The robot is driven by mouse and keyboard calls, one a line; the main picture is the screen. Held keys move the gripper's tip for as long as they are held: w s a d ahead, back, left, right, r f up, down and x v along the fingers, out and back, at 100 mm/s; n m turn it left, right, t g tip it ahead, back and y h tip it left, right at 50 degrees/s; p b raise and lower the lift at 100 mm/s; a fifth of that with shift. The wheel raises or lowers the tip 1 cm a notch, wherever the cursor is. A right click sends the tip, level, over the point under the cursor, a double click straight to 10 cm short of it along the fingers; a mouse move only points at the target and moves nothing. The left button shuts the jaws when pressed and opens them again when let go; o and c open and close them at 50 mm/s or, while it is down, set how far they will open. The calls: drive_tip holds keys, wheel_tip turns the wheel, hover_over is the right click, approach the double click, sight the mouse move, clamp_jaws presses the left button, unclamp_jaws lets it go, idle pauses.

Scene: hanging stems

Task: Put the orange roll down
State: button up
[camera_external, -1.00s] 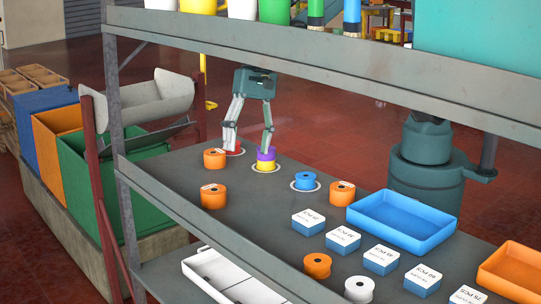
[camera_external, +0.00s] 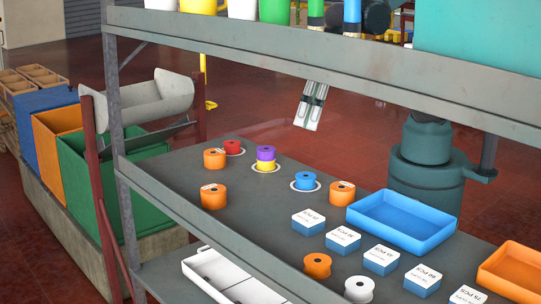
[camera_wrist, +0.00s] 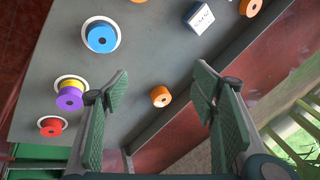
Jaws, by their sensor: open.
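Several orange rolls stand on the grey shelf: one near the red roll (camera_external: 214,158), one in front of it (camera_external: 213,195), one right of the blue roll (camera_external: 342,194) and one near the front (camera_external: 317,265). A purple roll (camera_external: 266,153) sits on a yellow roll (camera_external: 266,164) inside a white ring. The red roll (camera_external: 232,147) and blue roll (camera_external: 305,180) stand on other white rings. My gripper (camera_external: 306,124) is open and empty, raised above the shelf's far side. In the wrist view, an orange roll (camera_wrist: 160,96) shows below, between the spread fingers.
A blue tray (camera_external: 402,220), several white-topped boxes (camera_external: 343,239), a white roll (camera_external: 359,289) and an orange tray (camera_external: 513,268) occupy the right side. An upper shelf (camera_external: 330,66) crosses above. The shelf's left front is mostly clear.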

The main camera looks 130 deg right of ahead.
drive_tip(key=s+a+r+n+t, duration=0.1)
drive_tip(key=s+a+n+t, duration=0.1)
drive_tip(key=s+a+n, duration=0.5)
drive_tip(key=shift+s+n, duration=1.6)
drive_tip(key=shift+s, duration=0.25)
drive_tip(key=shift+o, duration=0.3)
drive_tip(key=shift+h, duration=0.3)
drive_tip(key=w+d+f+m+g+h+b, duration=0.1)
drive_tip(key=w+d+f+m+h, duration=0.3)
drive_tip(key=d, duration=0.6)
drive_tip(key=w+d+f+m+g+h+b, duration=0.2)
drive_tip(key=w+d+f+m+h, duration=0.2)
drive_tip(key=d, duration=0.5)
drive_tip(key=w+d+f+m+g+h+b, duration=0.2)
drive_tip(key=w+d+f+m+h, duration=0.2)
drive_tip(key=d, duration=0.6)
drive_tip(key=shift+w+d+f+m+g, duration=0.1)
drive_tip(key=shift+w+f+m, duration=0.2)
drive_tip(key=shift+w+m, duration=0.45)
drive_tip(key=shift+w+d+f+m+g, duration=0.1)
drive_tip(key=shift+w+f+m, duration=0.35)
drive_tip(key=shift+w, duration=0.35)
drive_tip(key=shift+w+d+f+m+g, duration=0.1)
drive_tip(key=shift+w+f+m, duration=0.1)
drive_tip(key=shift+w+m, duration=0.55)
drive_tip(key=shift+w+d+f+m+g+h, duration=0.15)
drive_tip(key=shift+d+f+m+g+h, duration=0.15)
drive_tip(key=shift+d+f+m+h, duration=0.35)
drive_tip(key=shift+d+r, duration=0.1)
drive_tip(key=shift+r, duration=0.05)
